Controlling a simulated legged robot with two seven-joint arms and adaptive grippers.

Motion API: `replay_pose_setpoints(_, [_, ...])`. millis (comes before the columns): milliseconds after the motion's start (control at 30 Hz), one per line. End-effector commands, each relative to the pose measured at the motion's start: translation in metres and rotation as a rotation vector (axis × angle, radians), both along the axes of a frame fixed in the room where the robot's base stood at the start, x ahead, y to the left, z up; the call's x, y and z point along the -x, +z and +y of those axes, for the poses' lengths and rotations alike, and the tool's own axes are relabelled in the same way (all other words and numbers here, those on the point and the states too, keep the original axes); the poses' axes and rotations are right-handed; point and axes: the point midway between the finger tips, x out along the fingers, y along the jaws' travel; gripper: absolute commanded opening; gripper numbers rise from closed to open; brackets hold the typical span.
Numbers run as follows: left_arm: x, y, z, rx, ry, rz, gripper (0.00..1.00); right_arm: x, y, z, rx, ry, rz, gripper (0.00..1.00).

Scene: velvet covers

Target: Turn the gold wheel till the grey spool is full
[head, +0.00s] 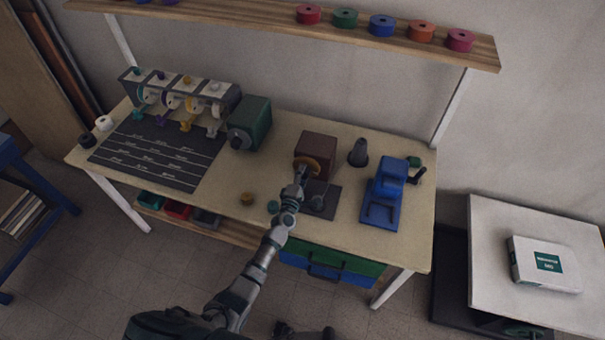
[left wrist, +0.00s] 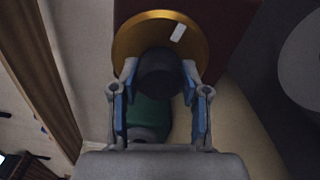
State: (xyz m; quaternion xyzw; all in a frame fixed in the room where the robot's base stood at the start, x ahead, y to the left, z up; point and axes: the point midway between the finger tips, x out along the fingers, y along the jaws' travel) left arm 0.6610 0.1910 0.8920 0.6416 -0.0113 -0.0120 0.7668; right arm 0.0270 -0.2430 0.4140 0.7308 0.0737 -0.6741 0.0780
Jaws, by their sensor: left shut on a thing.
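The gold wheel (head: 313,162) is on the front of a dark red-brown box (head: 318,146) on the workbench. In the left wrist view the gold wheel (left wrist: 131,43) fills the top middle, with a white mark on its face. My left gripper (head: 300,173) is at the wheel. Its blue-padded fingers are on either side of a dark round knob (left wrist: 160,73) in front of the wheel, and shut on it.
A blue machine (head: 384,194) and a dark grey cone (head: 358,153) stand right of the box. A green machine (head: 251,122) and a rack (head: 226,91) of coloured spools stand left. A shelf (head: 270,16) with coloured rolls hangs above.

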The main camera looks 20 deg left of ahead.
Motion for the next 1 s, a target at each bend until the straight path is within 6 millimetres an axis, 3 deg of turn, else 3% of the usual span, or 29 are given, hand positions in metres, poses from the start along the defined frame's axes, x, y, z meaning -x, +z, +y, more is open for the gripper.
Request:
replay_pose_setpoints(600, [0.002,-0.006,-0.003,-0.551,-0.008,-0.005,0.1,-0.002,0.017,0.0,-0.001,0.0,-0.003,0.4])
replay_pose_setpoints(1000, [0.003,-0.008,-0.004,-0.747,-0.012,-0.01,0.1,-0.003,0.022,0.0,-0.001,0.0,-0.005,0.4])
